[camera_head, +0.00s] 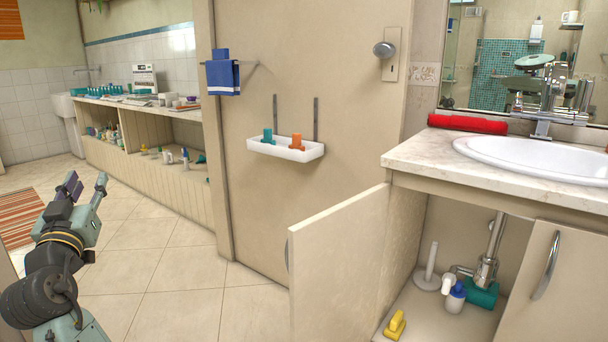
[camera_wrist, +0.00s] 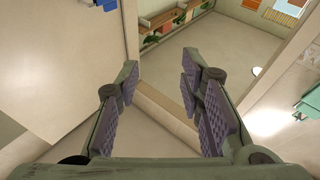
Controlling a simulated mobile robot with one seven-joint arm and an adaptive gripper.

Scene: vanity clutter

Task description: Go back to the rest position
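My gripper (camera_head: 87,184) is at the lower left of the head view, raised above the tiled floor and pointing up. Its two fingers stand apart with nothing between them. In the wrist view my gripper (camera_wrist: 158,78) also shows open and empty, with ridged purple-grey pads on both fingers. It touches nothing that I can see.
The vanity's left cabinet door (camera_head: 337,262) stands open. Inside are a yellow object (camera_head: 395,325) and a spray bottle (camera_head: 455,298). A red rolled towel (camera_head: 467,124) lies by the sink (camera_head: 535,160). A white shelf (camera_head: 286,149) is on the door. Tiled floor (camera_head: 165,275) is clear.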

